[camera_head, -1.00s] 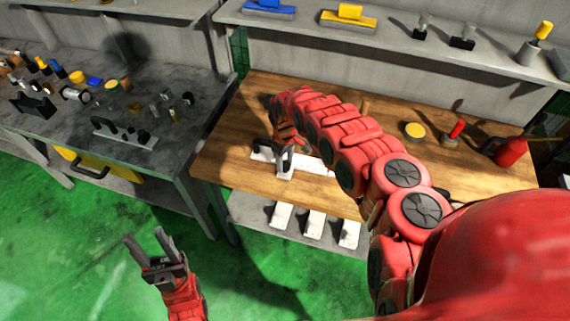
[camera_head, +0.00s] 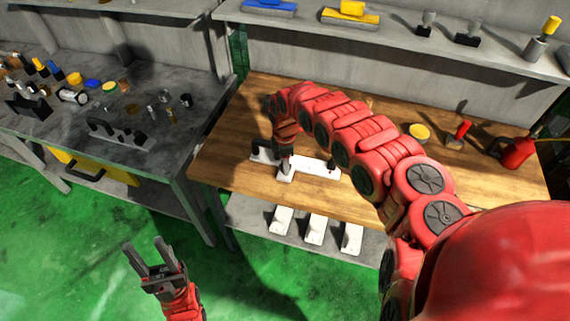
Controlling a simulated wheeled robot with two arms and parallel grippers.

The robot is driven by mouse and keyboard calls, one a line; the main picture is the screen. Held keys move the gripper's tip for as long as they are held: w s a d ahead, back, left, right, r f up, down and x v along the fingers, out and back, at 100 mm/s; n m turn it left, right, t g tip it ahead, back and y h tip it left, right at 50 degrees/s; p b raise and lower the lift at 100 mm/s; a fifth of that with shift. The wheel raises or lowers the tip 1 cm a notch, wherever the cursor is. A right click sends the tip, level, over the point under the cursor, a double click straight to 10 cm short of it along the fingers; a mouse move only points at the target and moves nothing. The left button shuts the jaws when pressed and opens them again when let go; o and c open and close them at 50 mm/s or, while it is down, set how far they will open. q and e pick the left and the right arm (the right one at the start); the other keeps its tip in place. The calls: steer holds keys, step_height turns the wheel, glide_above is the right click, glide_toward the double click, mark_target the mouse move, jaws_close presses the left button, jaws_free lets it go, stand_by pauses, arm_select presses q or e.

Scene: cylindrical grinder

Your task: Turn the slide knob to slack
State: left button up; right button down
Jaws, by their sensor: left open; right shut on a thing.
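A white slide device (camera_head: 318,167) with black parts lies on the wooden workbench (camera_head: 235,165). My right gripper (camera_head: 284,162) points down at its left part and is shut on the slide knob, which is mostly hidden by the gripper and wrist. The knob's exact turn cannot be made out. My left gripper (camera_head: 148,260) is open and empty, low at the left above the green floor and well apart from the bench.
A yellow round tin (camera_head: 419,131), a red-handled tool (camera_head: 459,134) and a red oil can (camera_head: 517,153) stand on the bench's right. White blocks (camera_head: 316,229) sit on the lower shelf. A grey table (camera_head: 165,160) with several small parts stands at left.

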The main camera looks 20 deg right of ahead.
steer(key=shift+n, duration=0.6)
steer(key=shift+c, duration=1.7)
jaws_free()
step_height(320, 180, up, 17)
steer(key=b, duration=0.5)
steer(key=shift+r, duration=0.2)
